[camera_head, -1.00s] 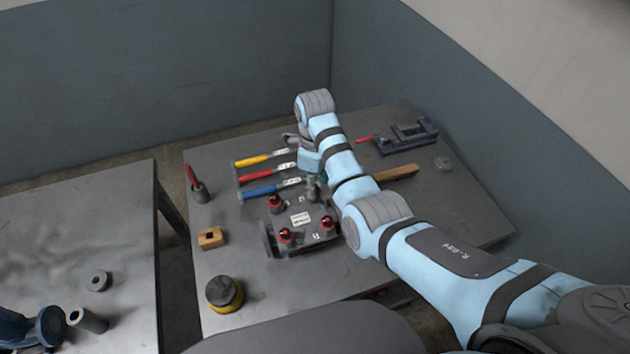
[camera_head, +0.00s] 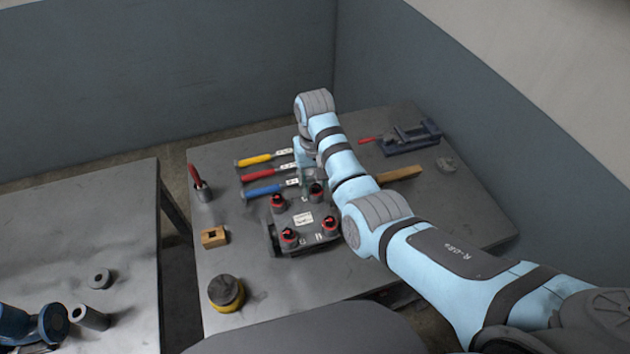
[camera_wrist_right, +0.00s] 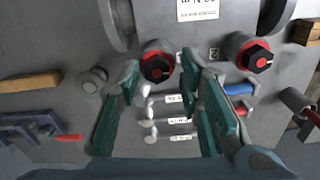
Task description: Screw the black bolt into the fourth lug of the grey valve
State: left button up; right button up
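The grey valve (camera_head: 270,237) lies on the right-hand metal table with a white label on top. Black bolts with red rings stand upright in its lugs: front left (camera_head: 288,238), front right (camera_head: 329,225), back left (camera_head: 278,203) and back right (camera_head: 316,190). The back-right bolt (camera_wrist_right: 157,66) and back-left bolt (camera_wrist_right: 254,57) also show in the right wrist view. My right gripper (camera_wrist_right: 160,68) has its teal fingers spread and empty, with the back-right bolt showing between the tips, apparently clear of it. The forearm partly hides the gripper in the head view. My left gripper is out of view.
A dark blue vise (camera_head: 410,140) and wooden handle (camera_head: 400,174) lie right. A cup (camera_head: 203,193), wooden block (camera_head: 214,237) and yellow-black round item (camera_head: 226,293) stand left.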

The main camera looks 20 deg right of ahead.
jog(key=shift+d, duration=0.1)
grip_shut()
jog(key=m, duration=1.1)
jog(key=shift+m, duration=0.4)
jog(key=m, duration=0.6)
jog(key=shift+s+m, duration=0.1)
jog(key=shift+m, duration=0.2)
jog(key=m, duration=0.5)
jog(key=shift+f+m, duration=0.1)
jog(key=shift+m, duration=0.3)
jog(key=shift+o, duration=0.8)
grip_release()
